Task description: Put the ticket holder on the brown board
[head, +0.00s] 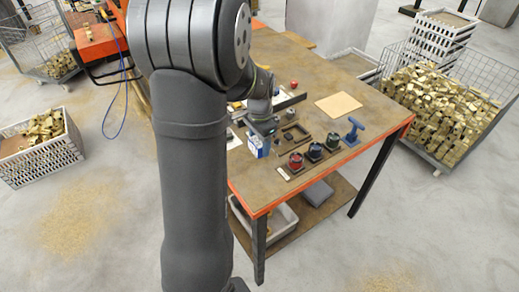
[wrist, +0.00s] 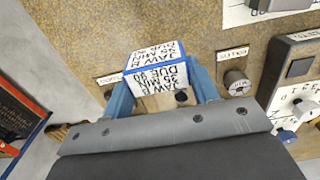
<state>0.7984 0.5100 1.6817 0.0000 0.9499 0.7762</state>
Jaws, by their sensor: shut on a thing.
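The ticket holder (wrist: 156,68) is a small blue block with white faces bearing black print such as "JAW B". My gripper (wrist: 161,84) is shut on it, with a blue finger on each side in the wrist view. In the head view the ticket holder (head: 258,148) hangs below my gripper (head: 262,131) near the table's left front edge. I cannot tell whether it touches the tabletop. The brown board (head: 339,105), a flat light-brown rectangle, lies bare on the table, to the right of and behind my gripper.
A row of knob-like pieces, red (head: 296,161), dark blue (head: 315,152) and green (head: 333,142), stands along the front edge. A blue T-shaped piece (head: 354,131) stands at their right. A dark square frame (head: 295,134) lies between my gripper and the board. Tabletop around the board is clear.

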